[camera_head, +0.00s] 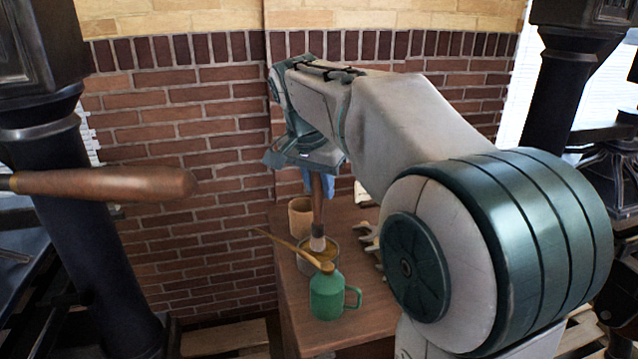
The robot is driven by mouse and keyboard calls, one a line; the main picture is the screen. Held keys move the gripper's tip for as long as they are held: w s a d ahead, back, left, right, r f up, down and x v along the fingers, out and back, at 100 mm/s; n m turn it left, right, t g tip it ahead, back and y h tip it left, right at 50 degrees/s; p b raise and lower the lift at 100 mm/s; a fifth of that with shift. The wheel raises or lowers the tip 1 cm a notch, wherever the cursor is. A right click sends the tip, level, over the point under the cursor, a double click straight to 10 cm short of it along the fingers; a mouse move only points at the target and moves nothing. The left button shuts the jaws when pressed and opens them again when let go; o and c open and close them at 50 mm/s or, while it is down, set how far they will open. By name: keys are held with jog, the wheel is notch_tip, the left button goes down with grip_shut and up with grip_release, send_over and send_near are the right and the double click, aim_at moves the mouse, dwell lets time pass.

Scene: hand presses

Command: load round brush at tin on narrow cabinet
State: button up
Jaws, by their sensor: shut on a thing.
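My gripper (318,178) points down above the cabinet at picture centre, its fingers partly hidden by my arm. It is shut on the round brush (317,212), which hangs upright with a brown handle and a pale band near its lower end. The brush's lower end is at the mouth of the tin (305,266), a round tin with yellow-brown contents. I cannot tell whether the bristles touch the contents. The tin stands on the narrow wooden cabinet (350,327).
A green mug-like can (327,297) stands in front of the tin, and a thin wooden stick (285,244) slants across there. A tan pot (300,218) stands behind. Pale objects (370,240) lie right of the tin, partly behind my arm. Dark presses flank the cabinet; a wooden handle (110,184) juts from the left.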

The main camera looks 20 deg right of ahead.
jog(key=shift+f+b, duration=0.35)
jog(key=shift+f, duration=0.25)
dwell(1.1)
notch_tip(320, 180, up, 7)
jog(key=p, duration=0.6)
jog(key=shift+r, duration=0.1)
dwell(0.5)
